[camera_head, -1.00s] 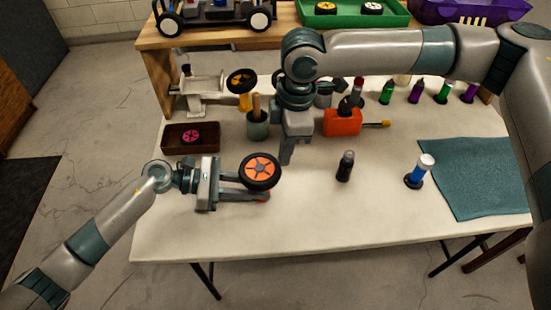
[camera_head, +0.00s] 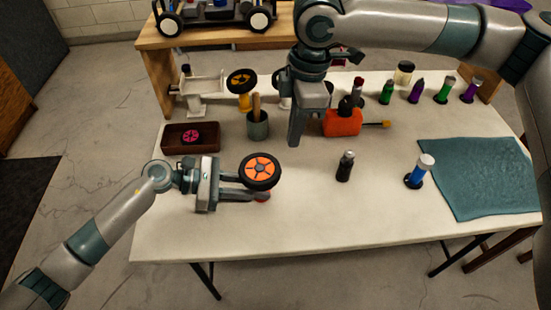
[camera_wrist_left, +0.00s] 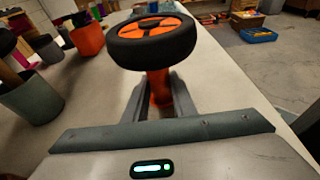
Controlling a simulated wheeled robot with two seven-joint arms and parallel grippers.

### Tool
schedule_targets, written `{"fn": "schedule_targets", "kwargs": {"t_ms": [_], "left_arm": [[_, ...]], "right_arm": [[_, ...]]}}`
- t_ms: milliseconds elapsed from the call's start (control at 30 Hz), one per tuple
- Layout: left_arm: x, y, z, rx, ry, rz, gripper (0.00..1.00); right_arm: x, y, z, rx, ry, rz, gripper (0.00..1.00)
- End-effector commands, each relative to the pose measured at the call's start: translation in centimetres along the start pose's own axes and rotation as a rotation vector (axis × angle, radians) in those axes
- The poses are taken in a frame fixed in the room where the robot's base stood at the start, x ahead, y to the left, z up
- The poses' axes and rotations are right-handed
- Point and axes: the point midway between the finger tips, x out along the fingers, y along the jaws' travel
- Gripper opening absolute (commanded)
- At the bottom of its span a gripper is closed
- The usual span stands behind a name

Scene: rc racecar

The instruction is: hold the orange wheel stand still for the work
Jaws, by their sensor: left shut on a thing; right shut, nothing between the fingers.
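The orange wheel stand (camera_wrist_left: 159,92) shows in the left wrist view as an orange post between my left fingers; a bit of its base (camera_head: 263,197) shows in the head view. A black-tyred wheel with an orange hub (camera_head: 261,170) sits on top of it and hides most of the stand. The wheel fills the upper middle of the left wrist view (camera_wrist_left: 168,49). My left gripper (camera_head: 252,191) is shut on the stand, low over the table. My right gripper (camera_head: 295,139) is shut and empty, pointing down behind and right of the wheel, apart from it.
A dark tray with a pink wheel (camera_head: 191,137), a cup with a wooden handle (camera_head: 258,126) and a red-orange box (camera_head: 342,123) stand behind. A black bottle (camera_head: 345,167) and blue bottle (camera_head: 418,172) stand right. The front table (camera_head: 330,220) is clear.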

Motion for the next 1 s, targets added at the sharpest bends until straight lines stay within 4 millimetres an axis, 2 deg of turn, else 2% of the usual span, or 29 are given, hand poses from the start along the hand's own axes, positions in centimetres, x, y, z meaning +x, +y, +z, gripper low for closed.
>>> {"fn": "schedule_targets", "kwargs": {"t_ms": [200,400,900,933,1000], "left_arm": [[0.0,0.0,0.0,0.0,0.001,0.0,0.04],[0.0,0.0,0.0,0.0,0.001,0.0,0.04],[0.0,0.0,0.0,0.0,0.0,0.0,0.04],[0.0,0.0,0.0,0.0,0.0,0.0,0.31],[0.0,0.0,0.0,0.0,0.0,0.0,0.46]], "right_arm": [[-3.8,0.0,0.0,-0.001,0.001,0.001,0.0],[-5.9,0.0,0.0,0.0,0.0,0.0,0.0],[-6.4,0.0,0.0,0.0,0.0,-0.001,0.0],[-6.4,0.0,0.0,0.0,0.0,-0.001,0.0],[-6.4,0.0,0.0,0.0,0.0,-0.001,0.0]]}}
